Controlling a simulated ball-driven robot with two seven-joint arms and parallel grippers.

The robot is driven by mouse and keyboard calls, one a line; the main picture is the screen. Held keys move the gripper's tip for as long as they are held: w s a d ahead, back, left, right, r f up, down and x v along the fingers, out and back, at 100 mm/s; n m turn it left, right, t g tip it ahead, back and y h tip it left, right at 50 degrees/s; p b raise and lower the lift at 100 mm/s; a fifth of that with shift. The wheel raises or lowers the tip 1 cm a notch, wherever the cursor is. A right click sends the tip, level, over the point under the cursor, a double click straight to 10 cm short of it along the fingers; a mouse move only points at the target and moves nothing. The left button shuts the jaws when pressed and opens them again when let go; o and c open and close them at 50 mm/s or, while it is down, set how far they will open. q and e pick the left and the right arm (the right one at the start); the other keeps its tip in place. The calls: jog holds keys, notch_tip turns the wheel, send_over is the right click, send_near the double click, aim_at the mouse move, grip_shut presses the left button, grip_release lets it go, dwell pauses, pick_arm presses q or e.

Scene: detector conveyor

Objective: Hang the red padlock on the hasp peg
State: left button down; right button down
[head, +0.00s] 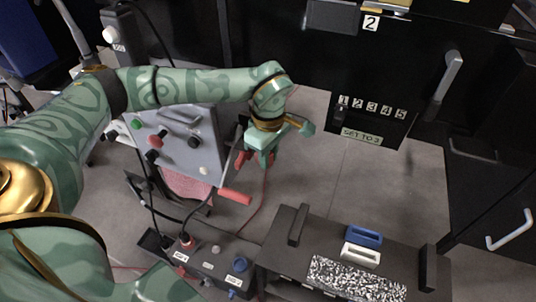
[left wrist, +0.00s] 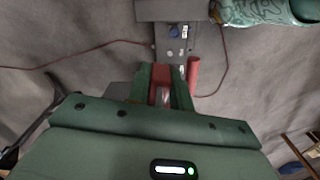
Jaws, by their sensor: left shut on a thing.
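My left gripper (head: 261,158) points down beside the right edge of the grey control box. It is shut on the red padlock (head: 241,158), whose red parts show around the fingers. In the left wrist view, the padlock (left wrist: 161,75) lies between the two green fingers (left wrist: 165,90); they hide much of it. The padlock is held in the air above the floor. I cannot make out the hasp peg clearly in either view. My right gripper is not in view.
The grey control box (head: 205,130) carries knobs and a red-gripped lever (head: 235,196) just below my gripper. A dark socket box (head: 215,258) with cables and a black case (head: 310,235) stand in front. Black cabinets line the back.

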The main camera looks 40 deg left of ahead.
pick_arm(q)
jog(key=shift+w+a, duration=0.25)
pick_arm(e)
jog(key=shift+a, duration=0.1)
pick_arm(q)
jog(key=c, duration=1.2)
grip_release()
jog(key=shift+w+f, duration=0.1)
jog(key=shift+o, duration=0.2)
jog(key=shift+w+f, duration=0.1)
jog(key=shift+w, duration=0.05)
jog(key=shift+s, duration=0.2)
jog(key=shift+f, duration=0.1)
notch_tip(320, 180, up, 17)
jog(key=p, duration=0.5)
jog(key=shift+d, duration=0.25)
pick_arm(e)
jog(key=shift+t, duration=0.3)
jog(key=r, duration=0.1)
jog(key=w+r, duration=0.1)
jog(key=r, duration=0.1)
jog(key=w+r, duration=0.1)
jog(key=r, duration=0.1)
pick_arm(q)
jog(key=shift+w+f, duration=0.1)
jog(key=shift+f, duration=0.05)
